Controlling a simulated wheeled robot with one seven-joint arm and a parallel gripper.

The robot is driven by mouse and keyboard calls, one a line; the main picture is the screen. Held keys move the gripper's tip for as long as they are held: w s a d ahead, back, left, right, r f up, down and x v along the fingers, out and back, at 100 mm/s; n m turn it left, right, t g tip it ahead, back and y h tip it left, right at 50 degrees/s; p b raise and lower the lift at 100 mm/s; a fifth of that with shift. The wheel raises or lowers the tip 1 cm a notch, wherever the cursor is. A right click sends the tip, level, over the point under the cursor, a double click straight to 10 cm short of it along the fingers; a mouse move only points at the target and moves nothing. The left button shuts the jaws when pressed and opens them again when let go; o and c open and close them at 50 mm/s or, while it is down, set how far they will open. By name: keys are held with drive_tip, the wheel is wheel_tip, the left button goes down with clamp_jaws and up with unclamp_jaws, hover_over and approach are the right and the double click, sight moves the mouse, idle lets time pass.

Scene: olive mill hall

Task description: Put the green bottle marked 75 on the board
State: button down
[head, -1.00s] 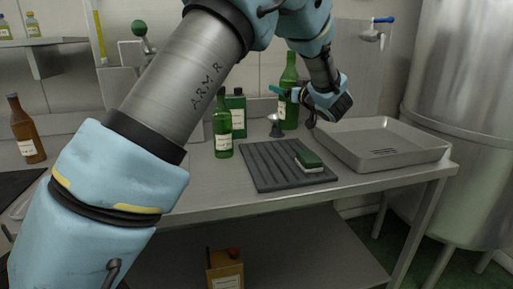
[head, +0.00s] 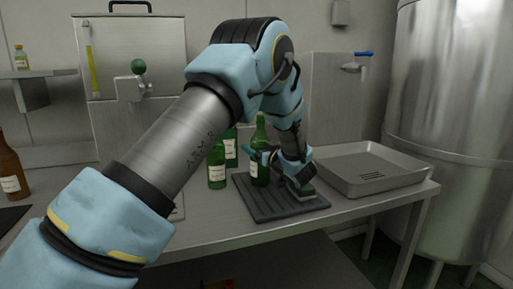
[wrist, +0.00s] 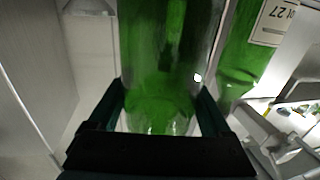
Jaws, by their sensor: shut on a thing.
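My gripper (head: 262,155) is shut on a green bottle (head: 261,160), held upright with its base over or on the back part of the dark ribbed board (head: 263,207). I cannot tell whether it touches the board. Its label is too small to read in the head view. In the wrist view the held green bottle (wrist: 170,50) fills the space between the two fingers, and no label shows on it. Another green bottle (wrist: 240,65) beside it has a label ending in 27.
Two green bottles, one short (head: 216,172) and one behind (head: 230,150), stand left of the board. A metal tray (head: 375,180) is to the right. A brown bottle (head: 12,172) stands far left.

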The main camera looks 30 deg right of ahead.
drive_tip(key=shift+f, duration=0.15)
unclamp_jaws()
drive_tip(key=shift+s, duration=0.1)
drive_tip(key=s+b, duration=0.3)
drive_tip(key=s, duration=0.8)
drive_tip(key=shift+s+d+r+b, duration=0.2)
drive_tip(key=shift+s+d+b, duration=0.1)
drive_tip(key=shift+s+d, duration=0.15)
